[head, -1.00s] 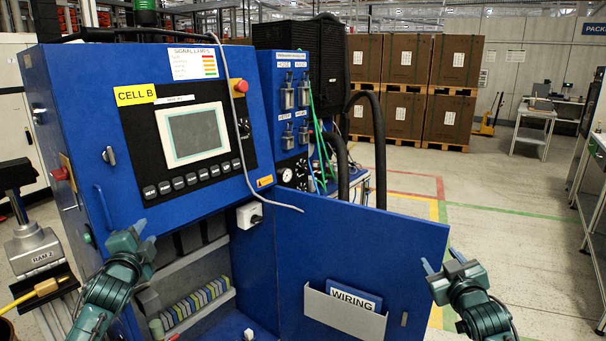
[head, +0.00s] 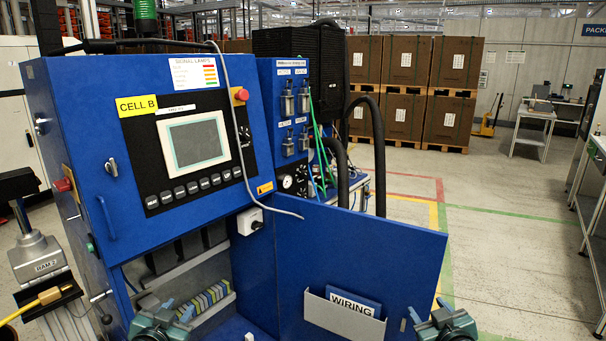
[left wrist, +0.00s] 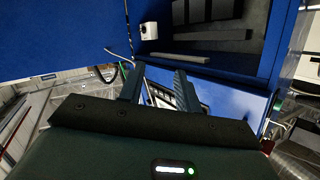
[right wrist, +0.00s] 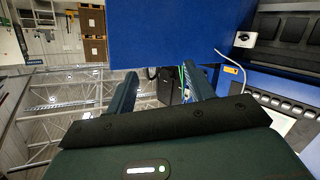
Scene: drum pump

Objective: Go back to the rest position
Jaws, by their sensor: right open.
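My left gripper (head: 176,308) is low in the head view, in front of the open lower part of the blue cabinet (head: 70,115). Its two fingers stand apart with nothing between them in the left wrist view (left wrist: 159,70). My right gripper (head: 428,307) is at the bottom of the head view, in front of the lower right part of the open blue door (head: 400,245). Its fingers are also apart and empty in the right wrist view (right wrist: 161,69). Most of both arms lies below the head view's edge.
A pocket (head: 325,316) on the door holds a WIRING booklet (head: 355,303). A RAM 2 unit (head: 38,258) stands at the left. Open floor (head: 520,240) lies to the right.

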